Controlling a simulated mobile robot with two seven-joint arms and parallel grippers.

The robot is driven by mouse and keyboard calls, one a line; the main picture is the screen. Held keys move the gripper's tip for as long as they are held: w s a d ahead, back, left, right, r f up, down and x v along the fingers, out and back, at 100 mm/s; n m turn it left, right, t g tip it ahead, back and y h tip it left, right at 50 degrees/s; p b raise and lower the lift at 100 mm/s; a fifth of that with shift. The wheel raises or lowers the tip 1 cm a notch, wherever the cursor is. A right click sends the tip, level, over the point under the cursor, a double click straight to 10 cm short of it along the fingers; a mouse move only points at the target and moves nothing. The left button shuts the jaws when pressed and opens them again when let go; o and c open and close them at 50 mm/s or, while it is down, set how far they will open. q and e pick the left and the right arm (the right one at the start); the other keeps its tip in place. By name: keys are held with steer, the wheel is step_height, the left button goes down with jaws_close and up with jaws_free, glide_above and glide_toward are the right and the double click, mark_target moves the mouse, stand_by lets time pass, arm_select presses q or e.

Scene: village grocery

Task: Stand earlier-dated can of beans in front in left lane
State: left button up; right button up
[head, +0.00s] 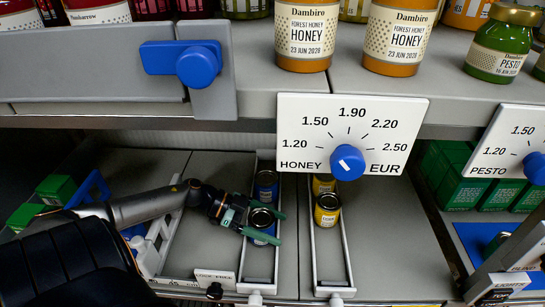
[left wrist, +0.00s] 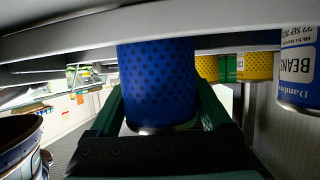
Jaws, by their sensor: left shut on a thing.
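My left gripper (head: 268,226) reaches in from the left and is shut on the front blue can (head: 262,235) at the left lane (head: 277,262). In the left wrist view this dotted blue can (left wrist: 157,75) stands between my green fingers; its date is out of sight. Whether its base touches the lane floor cannot be told. Another blue can (head: 266,186) stands behind it in the lane. The left wrist view also shows a blue can labelled beans (left wrist: 298,70) at the right, its label upside down, with "22 SEP" legible and the year unclear. My right gripper is not in view.
The lane to the right (head: 318,262) holds yellow corn cans (head: 327,210). A shelf with honey jars (head: 303,35) and a price dial board (head: 352,135) overhangs the lanes. Green boxes (head: 465,185) stand at the right. The shelf floor right of the corn is bare.

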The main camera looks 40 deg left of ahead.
arm_select(q)
steer(key=shift+f, duration=0.2)
steer(key=o, duration=1.4)
steer(key=shift+o, duration=0.2)
steer(key=shift+r, duration=0.15)
steer(key=p+v, duration=0.1)
steer(key=v, duration=0.6)
steer(key=shift+s+a, duration=0.15)
steer(key=shift+a, duration=0.05)
